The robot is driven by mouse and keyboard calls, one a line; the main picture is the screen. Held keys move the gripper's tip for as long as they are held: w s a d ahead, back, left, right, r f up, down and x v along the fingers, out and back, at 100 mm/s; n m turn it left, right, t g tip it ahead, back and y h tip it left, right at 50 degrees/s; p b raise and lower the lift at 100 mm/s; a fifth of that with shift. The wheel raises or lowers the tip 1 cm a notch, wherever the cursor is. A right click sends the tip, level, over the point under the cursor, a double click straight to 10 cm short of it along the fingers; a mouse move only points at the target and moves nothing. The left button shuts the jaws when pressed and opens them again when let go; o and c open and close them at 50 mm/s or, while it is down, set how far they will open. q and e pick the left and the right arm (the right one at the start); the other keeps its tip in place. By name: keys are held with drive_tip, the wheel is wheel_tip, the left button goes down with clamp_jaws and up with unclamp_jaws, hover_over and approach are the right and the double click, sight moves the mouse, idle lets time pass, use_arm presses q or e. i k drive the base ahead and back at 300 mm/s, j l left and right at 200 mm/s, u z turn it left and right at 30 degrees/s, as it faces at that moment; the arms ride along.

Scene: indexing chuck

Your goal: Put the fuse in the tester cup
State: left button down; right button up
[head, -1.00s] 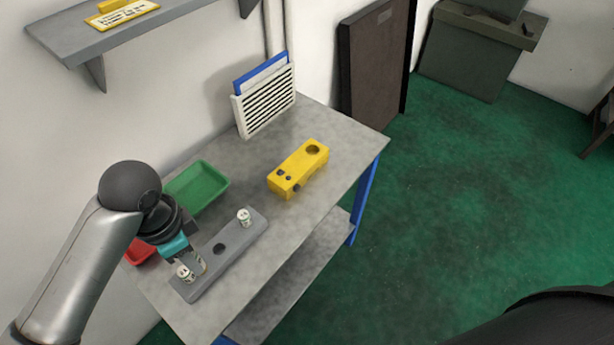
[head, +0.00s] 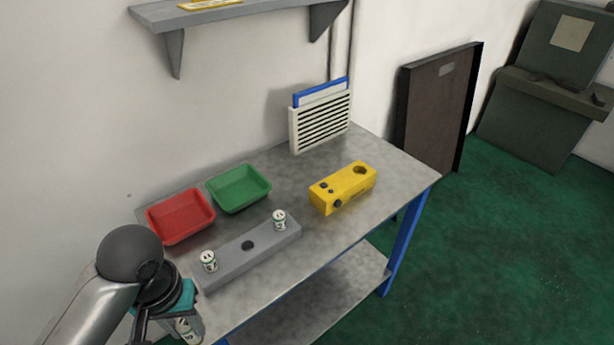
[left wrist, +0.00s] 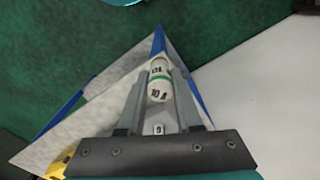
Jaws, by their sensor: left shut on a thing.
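My left gripper (head: 188,322) is at the lower left of the head view, by the bench's near left end, shut on a white fuse (head: 189,334) with dark print. The yellow tester (head: 336,193) stands on the bench to the right, well away from the gripper. Its round dark cup (head: 360,170) is in the top at the far end and looks empty. My right gripper is not in view.
A grey rack (head: 232,262) holds two more fuses, (head: 209,262) and (head: 280,220), with an empty hole between them. A red tray (head: 181,216) and a green tray (head: 239,188) stand behind it. A slatted holder (head: 321,122) is at the back. Bench between rack and tester is clear.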

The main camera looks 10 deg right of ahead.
sight(358, 178)
drive_tip(key=i+l+u, duration=0.15)
drive_tip(key=l+u, duration=0.15)
drive_tip(key=i+l+u, duration=0.1)
drive_tip(key=l+u, duration=0.2)
drive_tip(key=l, duration=0.25)
drive_tip(key=i+l+u, duration=0.1)
drive_tip(key=l+u, duration=0.25)
drive_tip(key=l, duration=1.05)
drive_tip(key=i+l+u, duration=0.1)
drive_tip(key=l, duration=0.95)
